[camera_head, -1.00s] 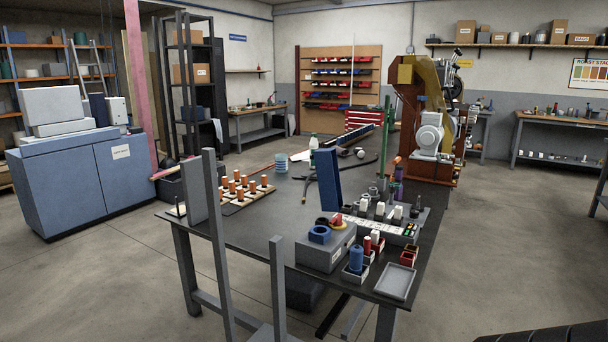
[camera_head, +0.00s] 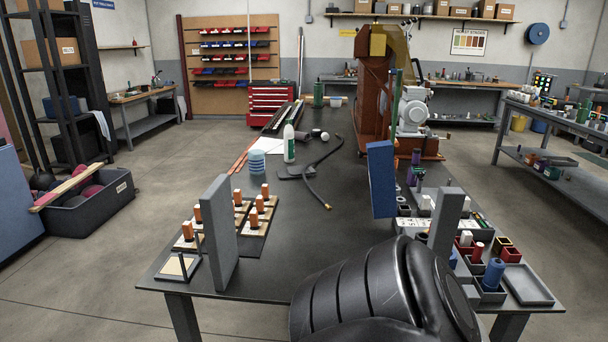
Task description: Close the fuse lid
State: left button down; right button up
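A flat blue panel (camera_head: 381,180), which looks like the fuse lid, stands nearly upright, tilted slightly, at the left side of the pale fuse tray (camera_head: 405,226) on the dark workbench. It is raised, not lying over the tray. Small white, red and dark parts stand in and around the tray. A grey upright slab (camera_head: 447,220) and a black ribbed form, probably my arm, hide the near part of the tray and the grey box there. Neither of my grippers can be made out, and nothing is seen touching the blue panel.
A second grey slab (camera_head: 222,235) stands at the front left of the bench, beside a board of orange-topped pegs (camera_head: 263,218). A blue spool (camera_head: 493,274) and a shallow grey tray (camera_head: 528,284) sit front right.

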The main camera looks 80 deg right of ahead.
aim_at(380, 155)
jog(key=i, duration=0.7)
jog(key=z, duration=3.5)
jog(key=i, duration=0.35)
jog(key=z, duration=3)
jog(key=k, duration=1.3)
jog(key=u, duration=1.5)
